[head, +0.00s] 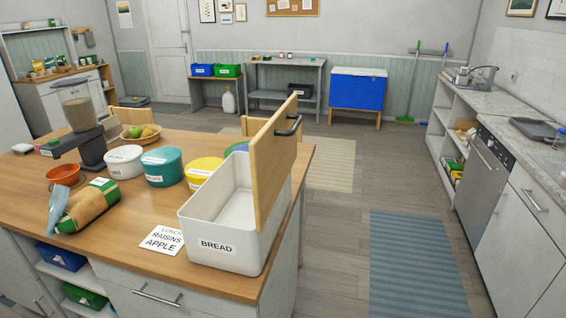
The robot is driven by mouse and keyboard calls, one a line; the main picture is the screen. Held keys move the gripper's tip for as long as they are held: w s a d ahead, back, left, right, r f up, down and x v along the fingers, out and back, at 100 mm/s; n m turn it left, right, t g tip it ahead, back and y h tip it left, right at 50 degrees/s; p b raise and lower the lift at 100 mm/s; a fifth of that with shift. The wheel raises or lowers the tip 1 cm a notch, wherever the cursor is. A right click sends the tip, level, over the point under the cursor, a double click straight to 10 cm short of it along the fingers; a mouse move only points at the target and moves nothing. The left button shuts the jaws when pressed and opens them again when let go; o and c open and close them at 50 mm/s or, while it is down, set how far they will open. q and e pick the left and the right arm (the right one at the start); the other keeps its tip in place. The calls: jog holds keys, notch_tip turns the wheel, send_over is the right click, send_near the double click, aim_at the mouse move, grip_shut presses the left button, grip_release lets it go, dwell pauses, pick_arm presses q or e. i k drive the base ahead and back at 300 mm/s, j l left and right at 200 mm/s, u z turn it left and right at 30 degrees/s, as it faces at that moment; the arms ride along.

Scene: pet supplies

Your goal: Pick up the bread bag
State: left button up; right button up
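A brown bag with green bands and a small white label (88,206) lies on its side near the left front of the wooden counter; it looks like the bread bag, but I cannot read its label. A light blue piece (58,204) is at its left end; I cannot tell whether it is part of the bag. A white bin marked BREAD (222,246) stands at the counter's right front corner. Its wooden lid (274,160) with a dark handle is tilted up, and the visible inside looks empty. Neither gripper is in view.
White, teal and yellow tubs (203,172) stand in a row behind the bag. An orange bowl (61,174), a dispenser (84,130) and a fruit bowl (140,136) are farther back. A printed card (163,239) lies between bag and bin. Floor right of the counter is open.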

aim_at(87, 204)
jog(key=u, duration=1.3)
jog(key=i+j+u, duration=0.1)
jog(key=i+j, duration=0.15)
jog(key=i, duration=0.1)
